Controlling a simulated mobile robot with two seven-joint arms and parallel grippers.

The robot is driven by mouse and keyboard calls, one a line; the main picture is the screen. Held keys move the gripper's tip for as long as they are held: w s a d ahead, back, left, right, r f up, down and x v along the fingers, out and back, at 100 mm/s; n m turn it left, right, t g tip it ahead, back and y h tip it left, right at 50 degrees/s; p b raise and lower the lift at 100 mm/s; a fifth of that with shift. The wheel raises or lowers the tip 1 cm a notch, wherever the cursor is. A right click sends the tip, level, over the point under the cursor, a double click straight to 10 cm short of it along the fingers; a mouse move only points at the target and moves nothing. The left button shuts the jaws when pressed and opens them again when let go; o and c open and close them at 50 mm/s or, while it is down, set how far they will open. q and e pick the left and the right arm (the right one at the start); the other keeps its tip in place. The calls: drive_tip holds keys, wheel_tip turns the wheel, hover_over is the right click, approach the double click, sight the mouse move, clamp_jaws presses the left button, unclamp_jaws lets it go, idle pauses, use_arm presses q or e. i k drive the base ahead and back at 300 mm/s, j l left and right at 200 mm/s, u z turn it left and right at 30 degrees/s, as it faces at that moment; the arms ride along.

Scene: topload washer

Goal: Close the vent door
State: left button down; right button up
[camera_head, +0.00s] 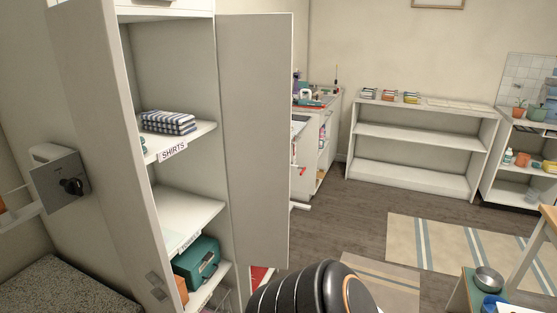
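No part in view can be surely told as the vent door. A tall white cabinet (188,98) stands at the left with its white door (254,140) swung wide open. On the far left, a grey square panel (60,180) with a black knob stands out beside a pale fitting; I cannot tell what it belongs to. A black ribbed part of my own arm shows at the bottom edge, apart from the grey panel in the picture. Neither of my grippers is in view.
Folded striped shirts (168,122) and a teal case (197,263) lie on the cabinet shelves. A speckled grey surface (62,286) is at the lower left. A low white shelf (420,146) stands by the back wall. Wood floor (352,209) is open in the middle.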

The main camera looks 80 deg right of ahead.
sight(255, 50)
drive_tip(key=l+z, duration=0.15)
drive_tip(key=z, duration=1.3)
drive_tip(key=i+l+z, duration=0.1)
drive_tip(key=l+z, duration=0.2)
drive_tip(key=l, duration=0.15)
drive_tip(key=i+l+z, duration=1.05)
drive_tip(key=i+l+u, duration=0.1)
drive_tip(key=i+u, duration=0.35)
drive_tip(key=i+l+u, duration=0.3)
drive_tip(key=i+u, duration=0.15)
drive_tip(key=i+l+u, duration=0.15)
drive_tip(key=u, duration=0.3)
drive_tip(key=i+l+u, duration=0.15)
drive_tip(key=u, duration=0.3)
drive_tip(key=l+u, duration=0.4)
drive_tip(key=i+l+u, duration=0.15)
drive_tip(key=u, duration=0.3)
drive_tip(key=l+u, duration=0.45)
drive_tip(key=k+l+u, duration=0.35)
drive_tip(key=k, duration=0.2)
